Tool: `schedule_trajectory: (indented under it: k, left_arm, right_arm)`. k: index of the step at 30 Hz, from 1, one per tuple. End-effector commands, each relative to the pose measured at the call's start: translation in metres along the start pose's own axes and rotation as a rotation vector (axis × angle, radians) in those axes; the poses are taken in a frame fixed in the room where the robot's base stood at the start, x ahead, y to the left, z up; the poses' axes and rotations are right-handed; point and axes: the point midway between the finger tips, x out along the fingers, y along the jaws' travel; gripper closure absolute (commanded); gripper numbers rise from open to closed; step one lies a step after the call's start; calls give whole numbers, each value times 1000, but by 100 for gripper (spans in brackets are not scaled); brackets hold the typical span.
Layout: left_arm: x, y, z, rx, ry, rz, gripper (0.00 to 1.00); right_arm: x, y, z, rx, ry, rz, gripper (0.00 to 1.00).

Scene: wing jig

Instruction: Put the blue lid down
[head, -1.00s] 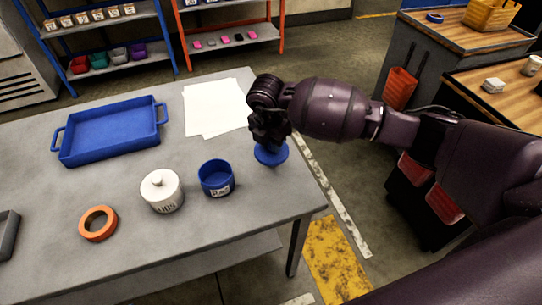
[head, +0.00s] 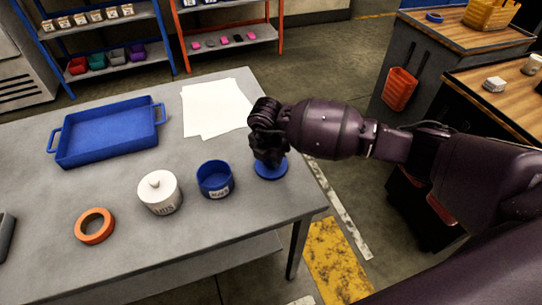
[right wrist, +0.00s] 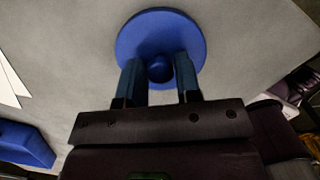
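The blue lid (head: 270,170) is a flat round disc near the right end of the grey table, right of the blue pot (head: 215,180). My right gripper (head: 268,155) is above it, pointing down. In the right wrist view the lid (right wrist: 160,25) lies flat, its round knob between the two fingers (right wrist: 159,75). The fingers are close on both sides of the knob and look shut on it. The lid is at or just above the table top; the exact gap cannot be told. My left gripper is not in view.
White paper sheets (head: 215,108) lie behind the gripper. The table's right edge is close to the lid.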

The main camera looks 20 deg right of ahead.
Motion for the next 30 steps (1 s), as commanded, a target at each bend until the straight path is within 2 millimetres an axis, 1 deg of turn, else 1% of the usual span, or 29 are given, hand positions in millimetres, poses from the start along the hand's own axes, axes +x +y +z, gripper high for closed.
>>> schedule_trajectory:
  k: [1, 3, 4, 11, 14, 17, 20, 24, 30]
  left_arm:
    - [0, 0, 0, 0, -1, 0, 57]
    - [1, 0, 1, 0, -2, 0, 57]
    - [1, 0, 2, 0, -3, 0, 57]
    - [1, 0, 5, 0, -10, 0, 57]
    - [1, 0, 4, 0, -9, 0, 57]
    - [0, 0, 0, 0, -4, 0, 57]
    - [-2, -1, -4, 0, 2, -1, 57]
    - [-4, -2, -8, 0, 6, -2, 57]
    - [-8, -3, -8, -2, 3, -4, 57]
  right_arm:
    - [0, 0, 0, 0, 0, 0, 61]
    - [0, 0, 0, 0, 0, 0, 50]
    - [0, 0, 0, 0, 0, 0, 49]
    - [0, 0, 0, 0, 0, 0, 49]
    - [-4, 0, 1, 0, -1, 1, 49]
    - [-15, 0, 1, -1, -2, 3, 49]
    - [-32, 1, 1, 0, -2, 5, 49]
    - [-61, 1, 1, -1, -3, 6, 49]
    - [-96, 0, 1, 0, -2, 4, 49]
